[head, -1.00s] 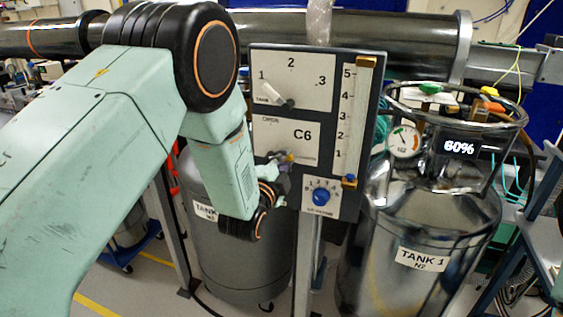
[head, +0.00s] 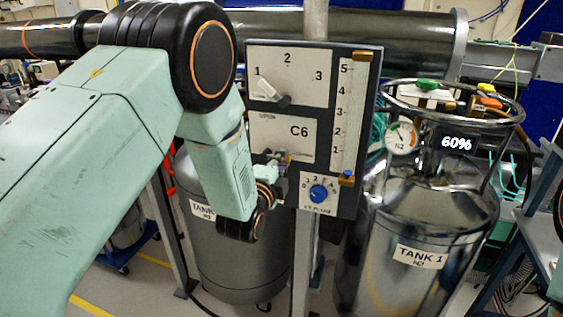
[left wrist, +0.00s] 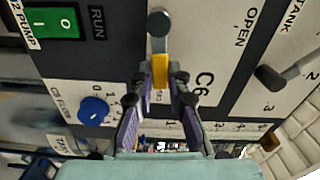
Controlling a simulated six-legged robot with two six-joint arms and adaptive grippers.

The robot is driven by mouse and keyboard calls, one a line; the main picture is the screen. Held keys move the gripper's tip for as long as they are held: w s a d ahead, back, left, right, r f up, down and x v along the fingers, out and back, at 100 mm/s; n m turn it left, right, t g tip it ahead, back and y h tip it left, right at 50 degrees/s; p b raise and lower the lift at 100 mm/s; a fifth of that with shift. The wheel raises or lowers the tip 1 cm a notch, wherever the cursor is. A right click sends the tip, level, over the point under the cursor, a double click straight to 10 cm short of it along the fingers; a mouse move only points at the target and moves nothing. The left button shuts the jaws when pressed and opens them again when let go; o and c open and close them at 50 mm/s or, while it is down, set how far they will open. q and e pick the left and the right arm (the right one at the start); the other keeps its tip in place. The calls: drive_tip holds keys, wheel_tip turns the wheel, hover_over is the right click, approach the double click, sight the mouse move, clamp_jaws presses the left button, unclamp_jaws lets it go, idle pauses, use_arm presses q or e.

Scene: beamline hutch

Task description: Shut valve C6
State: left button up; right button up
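The valve C6 handle shows in the left wrist view as a lever with a black round end, a grey stem and a yellow grip (left wrist: 160,72), on the white plate marked C6. My left gripper (left wrist: 161,80) has one purple-lined finger on each side of the yellow grip. A narrow gap seems to show beside it; firm contact is not visible. In the head view my left gripper (head: 279,168) is at the lower left of the C6 plate (head: 297,131) and hides most of the handle. My right gripper is not in view.
The panel also carries a tank selector lever (head: 270,92) near 1, a blue dial (head: 318,192) and a vertical scale (head: 346,115). Tank 1 (head: 421,256), reading 60%, stands close on the right. A grey tank (head: 240,255) stands behind my left arm. A green switch (left wrist: 52,22) shows in the wrist view.

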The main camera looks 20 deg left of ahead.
use_arm(q)
drive_tip(key=o, duration=0.4)
drive_tip(key=shift+o, duration=0.2)
drive_tip(key=shift+s, duration=0.15)
drive_tip(key=s, duration=1.1)
drive_tip(key=shift+s+a, duration=0.2)
drive_tip(key=shift+s, duration=0.2)
